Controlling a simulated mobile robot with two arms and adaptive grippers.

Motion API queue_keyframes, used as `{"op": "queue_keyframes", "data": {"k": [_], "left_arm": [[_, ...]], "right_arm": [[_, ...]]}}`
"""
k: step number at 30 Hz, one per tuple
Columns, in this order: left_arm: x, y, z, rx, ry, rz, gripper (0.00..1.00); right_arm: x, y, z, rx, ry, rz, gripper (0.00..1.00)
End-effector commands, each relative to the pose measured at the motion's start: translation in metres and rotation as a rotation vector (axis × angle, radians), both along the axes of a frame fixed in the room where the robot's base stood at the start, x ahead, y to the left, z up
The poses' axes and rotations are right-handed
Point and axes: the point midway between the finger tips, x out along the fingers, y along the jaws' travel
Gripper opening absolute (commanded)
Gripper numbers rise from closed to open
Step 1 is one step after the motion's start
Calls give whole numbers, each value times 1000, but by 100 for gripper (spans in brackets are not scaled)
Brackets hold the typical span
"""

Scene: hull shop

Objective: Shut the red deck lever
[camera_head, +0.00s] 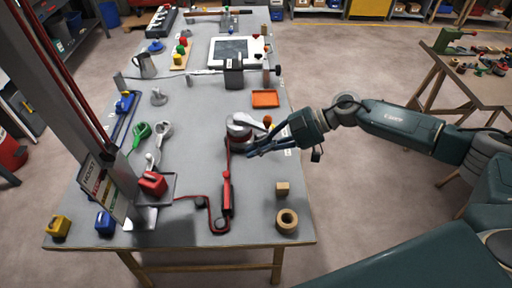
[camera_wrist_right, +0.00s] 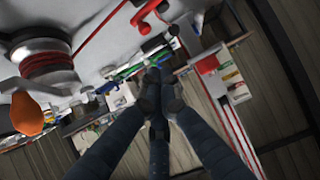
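A red lever-like fitting (camera_head: 227,192) lies on the grey bench, with a red line running through it. I cannot tell whether its handle is up or down. A red part on the line also shows at the top of the right wrist view (camera_wrist_right: 145,28). My right gripper (camera_head: 252,150) is above the bench's right side, beside the silver winch (camera_head: 240,124) and apart from the red fitting. In the right wrist view, its dark fingers (camera_wrist_right: 158,85) meet with nothing visible between them. My left gripper is not in view.
The winch, wound with red line, also shows in the right wrist view (camera_wrist_right: 42,62). A red block (camera_head: 153,183) sits on a grey stand beside a leaning board (camera_head: 103,190). A wooden block (camera_head: 283,188), a tan ring (camera_head: 287,220) and an orange tray (camera_head: 265,99) are near the right edge.

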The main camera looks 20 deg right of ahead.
Motion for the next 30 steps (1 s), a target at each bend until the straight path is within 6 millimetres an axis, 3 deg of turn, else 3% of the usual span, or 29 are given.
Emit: {"op": "queue_keyframes", "data": {"k": [9, 13, 18, 30], "left_arm": [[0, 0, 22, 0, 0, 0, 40], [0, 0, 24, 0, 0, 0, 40], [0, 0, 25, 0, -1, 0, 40], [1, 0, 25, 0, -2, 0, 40]], "right_arm": [[13, 59, -33, 3, 2, 2, 0], [13, 62, -55, 1, 5, -1, 0], [14, 66, -69, 2, 1, 0, 0], [14, 66, -73, 1, 1, -1, 0]]}}
